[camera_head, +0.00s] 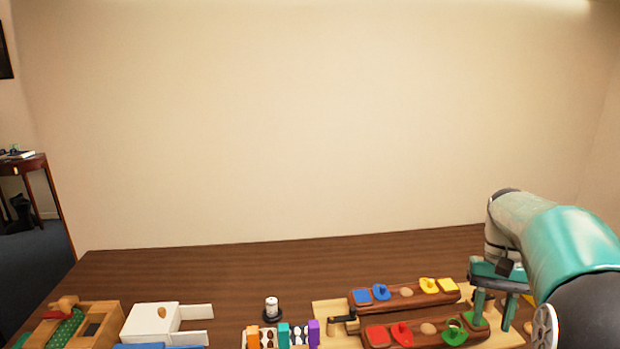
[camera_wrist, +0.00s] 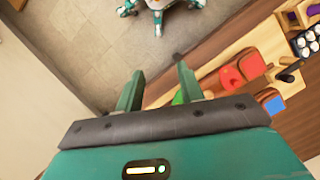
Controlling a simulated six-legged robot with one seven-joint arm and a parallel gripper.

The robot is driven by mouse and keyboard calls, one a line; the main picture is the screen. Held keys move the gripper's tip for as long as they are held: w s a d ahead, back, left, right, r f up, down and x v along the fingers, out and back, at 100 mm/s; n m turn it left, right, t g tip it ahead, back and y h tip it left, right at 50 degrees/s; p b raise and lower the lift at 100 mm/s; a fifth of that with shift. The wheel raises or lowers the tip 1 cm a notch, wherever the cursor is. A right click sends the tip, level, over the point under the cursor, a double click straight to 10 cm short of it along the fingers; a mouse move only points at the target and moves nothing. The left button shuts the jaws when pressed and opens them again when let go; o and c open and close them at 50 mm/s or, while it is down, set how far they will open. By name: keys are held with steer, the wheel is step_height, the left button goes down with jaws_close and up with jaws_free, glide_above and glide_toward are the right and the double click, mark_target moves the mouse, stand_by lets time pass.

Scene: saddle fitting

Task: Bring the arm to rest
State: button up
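My arm comes in from the right in the head view, with its teal and grey links bent down over the right end of the table. My gripper (camera_head: 493,312) points down beside the right end of the front wooden block (camera_head: 428,332). Part of the block's right end is hidden behind the fingers in the head view.
Two brown blocks carry red, blue, yellow and green pieces on a pale board (camera_head: 330,312). A white box (camera_head: 150,322), a small jar (camera_head: 271,307) and a wooden frame (camera_head: 105,320) stand further left. The back of the brown table (camera_head: 250,262) is clear.

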steer(key=s+a+n+t+h, duration=0.1)
steer(key=s+a+n+t, duration=0.3)
steer(key=s+a+t, duration=0.5)
steer(key=s+a, duration=0.7)
steer(key=a, duration=0.3)
steer(key=shift+s+a+r, duration=0.15)
steer(key=shift+s+r, duration=0.1)
steer(key=shift+r, duration=0.05)
